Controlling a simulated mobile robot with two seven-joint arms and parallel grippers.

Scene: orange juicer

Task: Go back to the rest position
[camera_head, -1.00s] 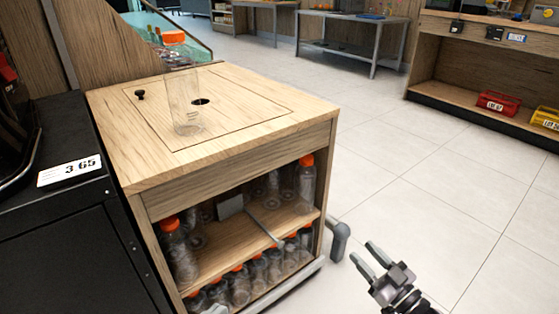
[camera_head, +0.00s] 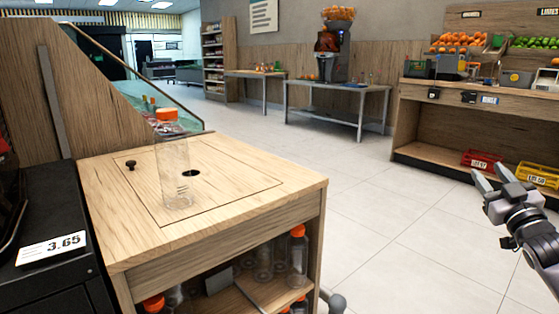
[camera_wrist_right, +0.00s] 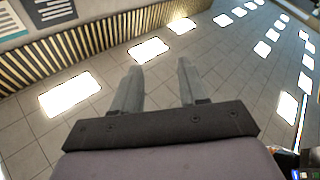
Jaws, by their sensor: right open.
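My right gripper (camera_head: 489,174) is raised at the right side of the head view, over the open floor. Its two fingers are apart, with nothing between them. In the right wrist view the gripper (camera_wrist_right: 157,76) is also open and empty, and it points up toward the ceiling lights. My left gripper is not in view. A clear bottle with an orange cap (camera_head: 173,165) stands upright on the wooden cabinet (camera_head: 255,192), well away from my right gripper.
Bottles with orange caps (camera_head: 297,255) stand inside the cabinet below. A black unit with a 3.65 price tag (camera_head: 50,248) is at left. A juicer (camera_head: 333,50) stands on a far table. A fruit stand with red (camera_head: 481,160) and yellow crates (camera_head: 537,173) is at right. Tiled floor between is clear.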

